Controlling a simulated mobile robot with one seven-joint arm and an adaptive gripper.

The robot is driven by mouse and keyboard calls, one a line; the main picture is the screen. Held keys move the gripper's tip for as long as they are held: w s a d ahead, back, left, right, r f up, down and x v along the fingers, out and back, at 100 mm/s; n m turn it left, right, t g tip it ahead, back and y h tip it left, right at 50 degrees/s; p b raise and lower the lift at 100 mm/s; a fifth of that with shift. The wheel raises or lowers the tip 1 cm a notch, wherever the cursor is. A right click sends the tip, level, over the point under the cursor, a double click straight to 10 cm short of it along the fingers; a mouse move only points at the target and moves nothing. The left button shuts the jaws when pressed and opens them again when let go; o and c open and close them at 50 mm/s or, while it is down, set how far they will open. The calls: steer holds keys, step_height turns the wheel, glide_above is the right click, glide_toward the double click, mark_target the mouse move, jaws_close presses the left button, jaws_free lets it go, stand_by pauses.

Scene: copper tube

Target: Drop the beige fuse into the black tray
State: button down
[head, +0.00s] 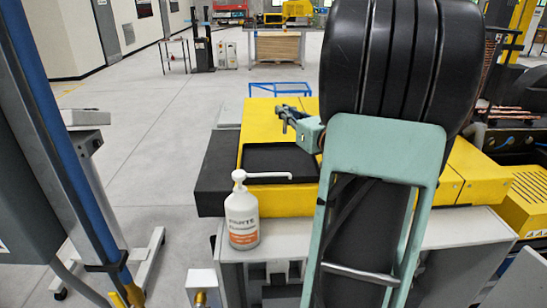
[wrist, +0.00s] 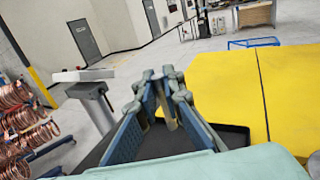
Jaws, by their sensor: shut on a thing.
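My gripper (head: 285,116) is above the far right part of the black tray (head: 262,158), which is set in the top of the yellow machine. In the wrist view my gripper (wrist: 162,75) has its fingers closed together at the tips. A small greyish-beige piece, which looks like the beige fuse (wrist: 169,113), shows between the fingers. Part of the black tray also shows below and right of the fingers in the wrist view (wrist: 235,137).
A white pump bottle (head: 242,218) stands on the grey ledge in front of the tray, with its nozzle reaching right before the tray's near edge. The yellow machine top (head: 270,109) surrounds the tray. Copper coils (wrist: 18,120) hang at the left of the wrist view.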

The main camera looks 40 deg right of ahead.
mark_target(286, 132)
steer(key=shift+s+f+b, duration=0.1)
steer(key=shift+f+b, duration=1.8)
steer(key=shift+f, duration=1.1)
steer(key=c, duration=2)
jaws_free()
steer(key=s, duration=0.8)
steer(key=s+a, duration=0.1)
steer(key=s, duration=0.3)
